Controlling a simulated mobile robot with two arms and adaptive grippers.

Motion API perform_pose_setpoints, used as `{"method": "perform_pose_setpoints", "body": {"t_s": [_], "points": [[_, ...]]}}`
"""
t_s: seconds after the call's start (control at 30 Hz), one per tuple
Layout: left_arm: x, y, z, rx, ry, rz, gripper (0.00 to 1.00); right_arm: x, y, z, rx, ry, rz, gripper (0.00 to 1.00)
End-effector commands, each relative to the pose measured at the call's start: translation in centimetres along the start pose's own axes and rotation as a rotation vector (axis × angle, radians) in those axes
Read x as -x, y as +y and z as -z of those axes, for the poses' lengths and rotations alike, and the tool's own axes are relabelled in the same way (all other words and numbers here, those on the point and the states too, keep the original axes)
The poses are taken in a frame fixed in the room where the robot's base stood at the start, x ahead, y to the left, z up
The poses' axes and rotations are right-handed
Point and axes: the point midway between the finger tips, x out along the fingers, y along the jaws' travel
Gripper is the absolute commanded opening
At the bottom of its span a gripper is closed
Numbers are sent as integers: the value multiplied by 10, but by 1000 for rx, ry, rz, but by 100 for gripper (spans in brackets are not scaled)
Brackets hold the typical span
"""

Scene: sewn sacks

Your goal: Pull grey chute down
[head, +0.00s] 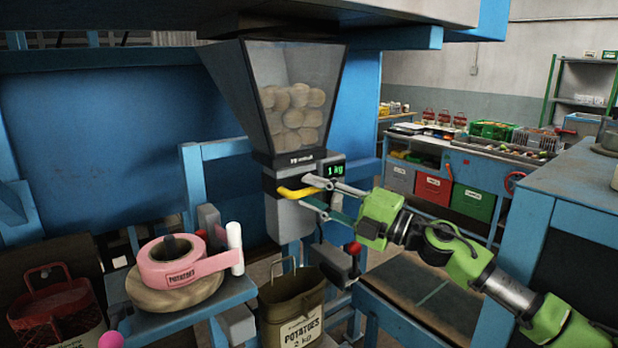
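The grey chute (283,222) hangs upright below the clear hopper of potatoes (295,95), with a yellow handle (290,193) on its front. The display (335,170) beside it reads 1 kg. An open olive sack (292,302) labelled "POTATOES 2 kg" stands below the chute, with a gap between them. My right gripper (306,192) comes in from the right. Its two fingers are spread, one above the other, at the right end of the handle; I cannot tell whether they touch it. My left gripper is not in view.
A pink label roll (168,262) sits on a stand at left. A blue workbench (575,182) is at right. A red-knobbed lever (352,250) is close under my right gripper.

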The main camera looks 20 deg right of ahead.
Motion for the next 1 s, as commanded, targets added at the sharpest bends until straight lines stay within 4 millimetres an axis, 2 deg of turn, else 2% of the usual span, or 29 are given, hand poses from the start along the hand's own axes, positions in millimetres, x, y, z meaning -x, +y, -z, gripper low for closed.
{"method": "perform_pose_setpoints", "body": {"t_s": [0.13, 0.47, 0.57, 0.6, 0.83, 1.0], "points": [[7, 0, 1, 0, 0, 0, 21, -13, 1, 0, 0, 1, 0, 28], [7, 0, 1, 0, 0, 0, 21, -16, -1, 0, 1, 0, 1, 28], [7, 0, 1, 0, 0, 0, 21, -16, -1, 0, 1, 0, 1, 4], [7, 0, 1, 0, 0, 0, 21, -16, -1, 0, 1, 0, 1, 0], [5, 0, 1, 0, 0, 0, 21, -15, -4, 0, 1, 0, 1, 0], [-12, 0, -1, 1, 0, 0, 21, -11, -28, 2, -2, 0, 3, 0]]}}
